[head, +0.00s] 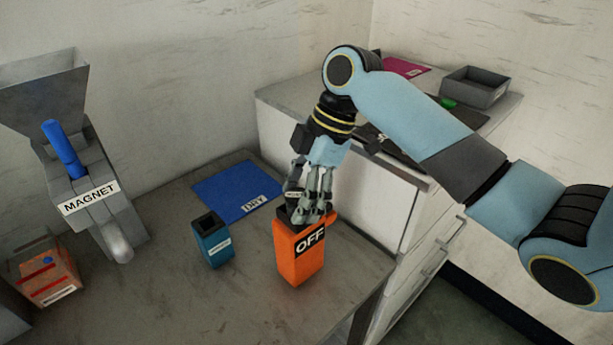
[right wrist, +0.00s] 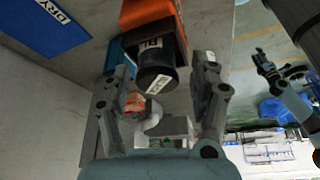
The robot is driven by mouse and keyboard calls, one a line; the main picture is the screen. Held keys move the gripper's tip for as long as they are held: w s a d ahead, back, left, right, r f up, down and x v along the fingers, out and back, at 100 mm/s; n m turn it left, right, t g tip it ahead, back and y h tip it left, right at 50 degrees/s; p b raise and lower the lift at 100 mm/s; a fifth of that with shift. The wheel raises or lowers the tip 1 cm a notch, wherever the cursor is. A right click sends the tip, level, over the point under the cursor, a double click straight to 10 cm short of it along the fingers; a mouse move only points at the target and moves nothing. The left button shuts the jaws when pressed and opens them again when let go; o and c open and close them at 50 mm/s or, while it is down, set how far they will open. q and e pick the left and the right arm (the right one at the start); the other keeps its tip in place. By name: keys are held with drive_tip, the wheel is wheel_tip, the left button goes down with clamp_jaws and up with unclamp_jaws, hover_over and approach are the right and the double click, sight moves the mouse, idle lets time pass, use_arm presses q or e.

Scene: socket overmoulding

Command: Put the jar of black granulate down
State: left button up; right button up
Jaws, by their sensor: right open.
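My right gripper (head: 312,205) is open, its fingers pointing down at the top of the orange OFF container (head: 298,262). The dark jar (head: 292,186) shows just left of the fingers, partly hidden by them. In the right wrist view the black jar (right wrist: 163,78), with white labels, lies ahead of and between the open fingers (right wrist: 172,92), against the orange container (right wrist: 150,12). My left gripper is not seen in the head view.
A blue open container (head: 212,243) stands left of the orange one. A blue DRY mat (head: 225,188) lies behind them. The MAGNET hopper (head: 90,190) and an orange-brown box (head: 45,277) are at left. The front middle of the table (head: 190,310) is clear.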

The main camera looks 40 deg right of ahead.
drive_tip(key=b+v, duration=0.1)
drive_tip(key=v, duration=1.1)
